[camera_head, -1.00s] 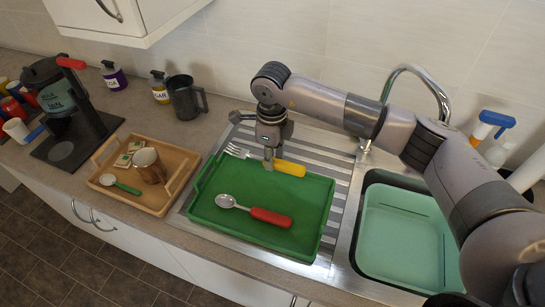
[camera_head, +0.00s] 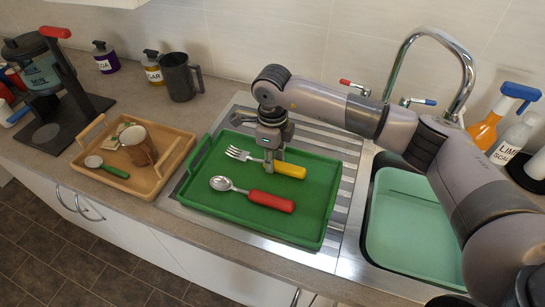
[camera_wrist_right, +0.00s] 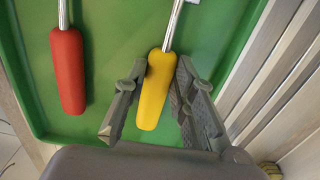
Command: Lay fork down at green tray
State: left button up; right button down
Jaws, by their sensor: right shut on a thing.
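The fork (camera_head: 292,170) has a yellow handle and metal tines that point left. My right gripper (camera_head: 272,167) is shut on the yellow handle from above; in the right wrist view the handle (camera_wrist_right: 155,90) lies between its two fingers (camera_wrist_right: 153,102). The fork is over the back part of the green tray (camera_head: 325,205), and it looks low, at or just above the tray floor. I cannot tell whether it touches. A spoon with a red handle (camera_head: 271,201) lies in the tray in front of the fork. My left gripper is not in view.
The green tray sits on the ribbed drainer (camera_head: 345,165) left of the sink, which holds a pale green basin (camera_head: 405,240). A wooden tray (camera_head: 175,165) with a mug (camera_head: 137,146) stands at the left. The tap (camera_head: 466,70) rises behind the sink.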

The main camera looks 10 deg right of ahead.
dwell(0.3)
jog(key=c, duration=1.2)
grip_release()
jog(key=shift+c, duration=0.2)
jog(key=shift+o, duration=0.2)
jog(key=o, duration=0.4)
jog(key=shift+o, duration=0.2)
jog(key=shift+r, duration=0.15)
jog(key=shift+r+p, duration=1.6)
jog(key=shift+r, duration=1.8)
